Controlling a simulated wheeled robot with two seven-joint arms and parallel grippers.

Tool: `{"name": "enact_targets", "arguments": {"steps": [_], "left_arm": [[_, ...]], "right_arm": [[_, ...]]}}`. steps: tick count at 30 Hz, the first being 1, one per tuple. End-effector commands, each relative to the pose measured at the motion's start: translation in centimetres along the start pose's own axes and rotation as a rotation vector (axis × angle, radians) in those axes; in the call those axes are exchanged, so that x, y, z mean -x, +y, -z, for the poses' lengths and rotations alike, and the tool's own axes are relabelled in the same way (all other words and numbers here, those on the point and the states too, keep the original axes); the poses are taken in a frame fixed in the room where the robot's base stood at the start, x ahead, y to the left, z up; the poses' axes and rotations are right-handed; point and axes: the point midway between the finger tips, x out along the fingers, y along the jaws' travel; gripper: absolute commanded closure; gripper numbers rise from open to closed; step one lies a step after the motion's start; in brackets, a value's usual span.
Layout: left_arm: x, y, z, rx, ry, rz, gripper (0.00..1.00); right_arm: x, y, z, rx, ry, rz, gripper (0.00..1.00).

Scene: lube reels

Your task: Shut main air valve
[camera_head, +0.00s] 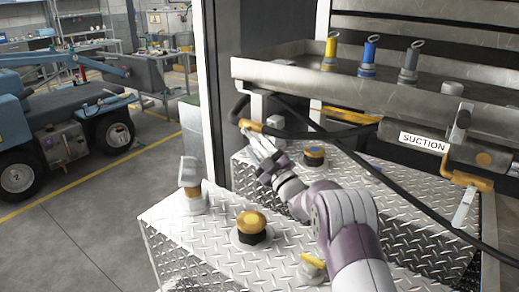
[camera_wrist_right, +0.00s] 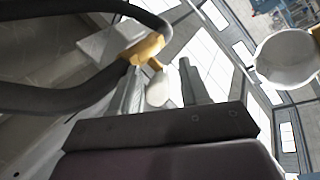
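A yellow valve body (camera_head: 250,125) sits on a black hose under the left end of the steel tray. It appears to be the air valve, though no label shows on it. In the right wrist view the yellow valve (camera_wrist_right: 143,48) is just beyond my fingertips, with a pale rounded lever end (camera_wrist_right: 157,90) between the fingers. My right gripper (camera_head: 252,138) reaches up to the valve from below. Its fingers (camera_wrist_right: 159,66) are apart, with gaps visible around the pale piece. I cannot tell whether a finger touches it. My left gripper is out of view.
A diamond-plate tank top (camera_head: 190,240) with a yellow-black cap (camera_head: 252,228) lies below my arm. A black hose (camera_head: 400,205) crosses at right. The steel tray (camera_head: 285,76) overhangs the valve.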

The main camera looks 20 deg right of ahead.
Motion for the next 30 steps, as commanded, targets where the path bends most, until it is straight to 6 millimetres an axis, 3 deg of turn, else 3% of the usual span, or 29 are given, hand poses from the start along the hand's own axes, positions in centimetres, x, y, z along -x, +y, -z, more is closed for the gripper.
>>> {"name": "enact_targets", "arguments": {"steps": [8, 11, 21, 25, 30], "left_arm": [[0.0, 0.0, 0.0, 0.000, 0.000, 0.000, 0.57], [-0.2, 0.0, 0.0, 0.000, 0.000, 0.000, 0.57], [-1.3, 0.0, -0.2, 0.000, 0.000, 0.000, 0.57], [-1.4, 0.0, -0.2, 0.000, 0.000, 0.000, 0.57], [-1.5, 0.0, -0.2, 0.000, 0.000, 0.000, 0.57]], "right_arm": [[0.1, 0.0, 0.0, 0.001, 0.000, 0.000, 0.53], [1.0, 0.0, -0.1, 0.001, -0.002, 0.000, 0.53], [9.7, 0.0, -0.1, 0.000, -0.002, -0.001, 0.53], [11.8, 0.0, -0.1, 0.001, -0.002, -0.001, 0.53], [12.7, 0.0, 0.0, 0.000, 0.000, 0.000, 0.53]]}}
